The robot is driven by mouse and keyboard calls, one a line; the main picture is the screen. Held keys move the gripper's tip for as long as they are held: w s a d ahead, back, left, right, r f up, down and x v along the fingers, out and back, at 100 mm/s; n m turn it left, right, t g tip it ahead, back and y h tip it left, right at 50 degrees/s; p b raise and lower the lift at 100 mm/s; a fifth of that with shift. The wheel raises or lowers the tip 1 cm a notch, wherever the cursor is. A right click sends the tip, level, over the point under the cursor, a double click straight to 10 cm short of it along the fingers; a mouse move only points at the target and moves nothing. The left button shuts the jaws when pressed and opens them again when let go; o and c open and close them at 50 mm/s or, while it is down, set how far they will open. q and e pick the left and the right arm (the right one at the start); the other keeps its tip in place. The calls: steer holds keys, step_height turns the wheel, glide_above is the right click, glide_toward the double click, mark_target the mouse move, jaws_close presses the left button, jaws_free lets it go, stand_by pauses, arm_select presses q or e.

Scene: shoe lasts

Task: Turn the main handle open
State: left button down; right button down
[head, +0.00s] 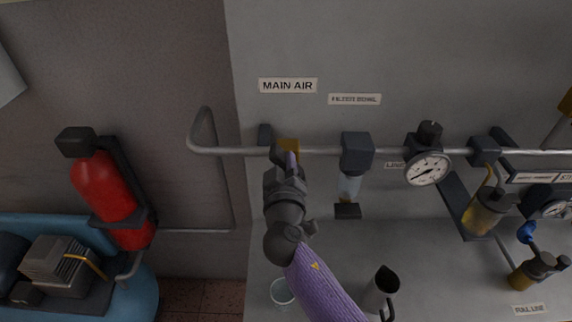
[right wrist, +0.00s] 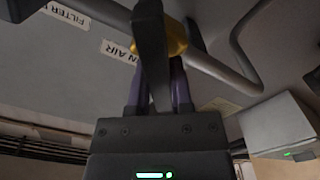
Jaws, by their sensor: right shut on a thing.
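The yellow main valve (head: 289,146) sits on the grey pipe under the MAIN AIR label (head: 288,86). In the right wrist view its yellow body (right wrist: 172,47) shows behind the dark main handle (right wrist: 152,48). My right gripper (head: 290,160), with purple fingers, reaches up to the valve and covers part of it. In the right wrist view the fingers (right wrist: 160,85) stand on either side of the handle and are shut on it. The exact contact is partly hidden by the handle. My left gripper is not in view.
A filter (head: 349,182), a round gauge (head: 427,168) and a lubricator (head: 486,210) follow along the pipe to the right. A red extinguisher (head: 105,195) and a blue compressor tank (head: 140,300) are at the left.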

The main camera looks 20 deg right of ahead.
steer(key=n, duration=0.5)
steer(key=shift+a+f+n, duration=0.15)
steer(key=shift+f+n, duration=0.05)
steer(key=shift+n, duration=0.1)
steer(key=shift+f+n+p, duration=0.2)
steer(key=shift+n+p, duration=0.3)
steer(key=shift+n, duration=1.8)
steer(key=c, duration=0.5)
jaws_free()
steer(key=b+v, duration=0.1)
steer(key=v, duration=0.9)
